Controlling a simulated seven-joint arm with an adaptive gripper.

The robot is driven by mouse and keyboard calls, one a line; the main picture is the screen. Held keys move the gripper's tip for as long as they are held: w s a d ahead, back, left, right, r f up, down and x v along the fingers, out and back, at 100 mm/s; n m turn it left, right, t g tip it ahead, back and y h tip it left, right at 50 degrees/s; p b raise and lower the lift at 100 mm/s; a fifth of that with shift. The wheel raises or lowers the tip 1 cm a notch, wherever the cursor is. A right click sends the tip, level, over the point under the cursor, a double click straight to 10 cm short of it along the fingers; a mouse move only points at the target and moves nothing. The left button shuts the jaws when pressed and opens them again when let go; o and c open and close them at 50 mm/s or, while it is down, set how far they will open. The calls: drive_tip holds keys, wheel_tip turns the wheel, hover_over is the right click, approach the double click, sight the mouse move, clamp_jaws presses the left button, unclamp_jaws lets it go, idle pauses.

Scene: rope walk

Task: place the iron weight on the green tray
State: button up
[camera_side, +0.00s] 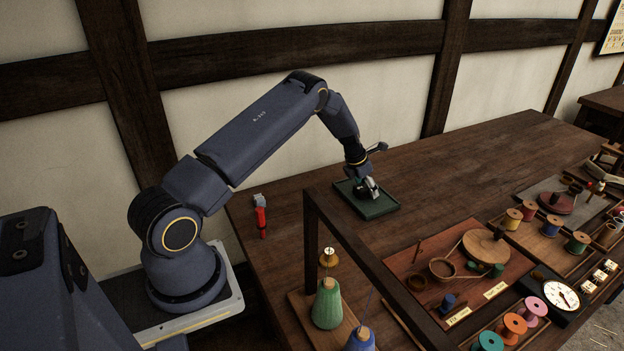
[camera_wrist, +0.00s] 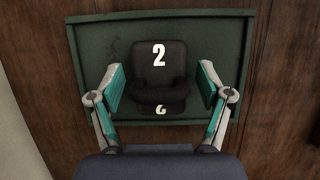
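The iron weight (camera_wrist: 160,82) is a dark block marked with a white 2, seen from above in the wrist view. It appears to rest on the green tray (camera_wrist: 92,40), inside its rim. My gripper (camera_wrist: 162,86) has its two teal-padded fingers on either side of the weight, with a narrow gap showing at each side, so it is open around it. In the side view my gripper (camera_side: 369,190) is low over the green tray (camera_side: 381,211), and the weight is mostly hidden by the fingers.
A red-handled tool (camera_side: 261,218) lies left of the tray. A dark wooden frame (camera_side: 365,257) stands in front, near a green cone (camera_side: 327,305). Spools and a dial scale (camera_side: 561,294) fill the right side. The table behind the tray is clear.

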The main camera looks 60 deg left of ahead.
drive_tip(key=shift+r, duration=0.1)
drive_tip(key=v, duration=1.2)
drive_tip(key=s+d+r+m+h, duration=0.1)
drive_tip(key=s+d+r+m, duration=0.3)
drive_tip(key=d+r+m, duration=0.4)
drive_tip(key=s+d+r+m, duration=0.5)
drive_tip(key=d+r+m, duration=0.2)
drive_tip(key=r, duration=0.3)
drive_tip(key=s+d+r+m, duration=0.1)
drive_tip(key=s+d+m, duration=0.2)
drive_tip(key=s+m, duration=0.4)
drive_tip(key=s+d+r+m, duration=0.1)
drive_tip(key=s+d+m, duration=0.2)
drive_tip(key=s+m, duration=0.4)
drive_tip(key=s+d+r+m+t+y, duration=0.1)
drive_tip(key=s+d+m, duration=0.2)
drive_tip(key=s+m, duration=0.4)
drive_tip(key=shift+s+d, duration=0.25)
drive_tip(key=shift+s, duration=0.4)
